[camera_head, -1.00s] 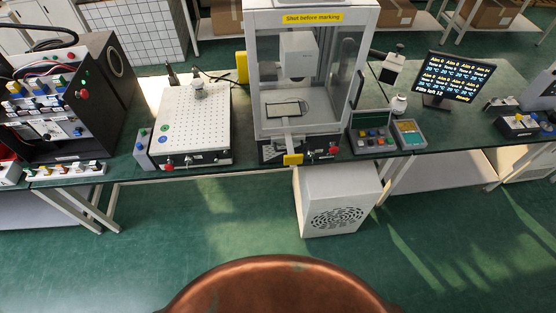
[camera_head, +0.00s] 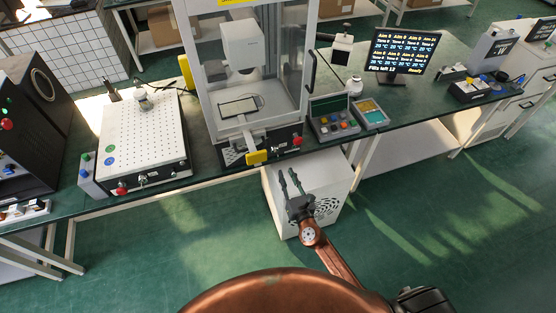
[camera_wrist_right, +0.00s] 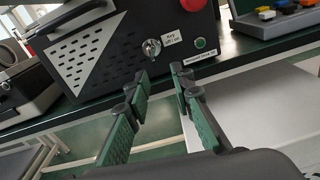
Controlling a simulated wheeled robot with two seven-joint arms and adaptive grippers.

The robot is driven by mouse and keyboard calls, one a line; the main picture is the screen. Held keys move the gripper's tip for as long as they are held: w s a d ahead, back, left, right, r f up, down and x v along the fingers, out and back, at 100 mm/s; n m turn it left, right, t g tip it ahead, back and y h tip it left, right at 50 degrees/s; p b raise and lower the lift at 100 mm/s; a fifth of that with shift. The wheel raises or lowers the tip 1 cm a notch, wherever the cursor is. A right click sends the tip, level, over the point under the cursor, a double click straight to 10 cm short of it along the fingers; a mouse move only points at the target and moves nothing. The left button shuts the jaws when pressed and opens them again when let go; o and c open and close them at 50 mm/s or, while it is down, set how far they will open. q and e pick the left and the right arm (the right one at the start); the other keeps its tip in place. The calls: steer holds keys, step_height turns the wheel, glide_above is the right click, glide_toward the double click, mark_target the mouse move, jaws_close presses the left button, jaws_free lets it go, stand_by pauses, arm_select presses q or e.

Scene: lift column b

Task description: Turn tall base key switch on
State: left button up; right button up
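The tall glass-walled machine (camera_head: 214,100) stands on a dark base (camera_head: 236,152) at the bench front. In the right wrist view, the key switch (camera_wrist_right: 152,47) is a silver lock on that base's front panel, with a "Key off / on" label (camera_wrist_right: 174,39) to its right. Whether it is turned off or on is too small to tell. My right gripper (camera_head: 288,172) is open and empty, below and in front of the base. In the right wrist view its fingertips (camera_wrist_right: 158,73) are apart, just below the switch, not touching it. My left gripper is out of view.
A red button (camera_wrist_right: 193,4) and a green button (camera_wrist_right: 200,43) sit near the switch. A white vented box (camera_head: 335,170) stands below the bench. A lower perforated-top unit (camera_head: 145,130) stands to the left.

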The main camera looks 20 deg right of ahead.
mark_target(278, 157)
steer(key=shift+n, duration=0.6)
steer(key=w, duration=0.2)
steer(key=w+r, duration=0.1)
steer(key=w, duration=0.2)
steer(key=w+a+r, duration=0.1)
steer(key=w, duration=0.2)
steer(key=shift+b, duration=0.3)
steer(key=shift+c, duration=0.7)
jaws_close()
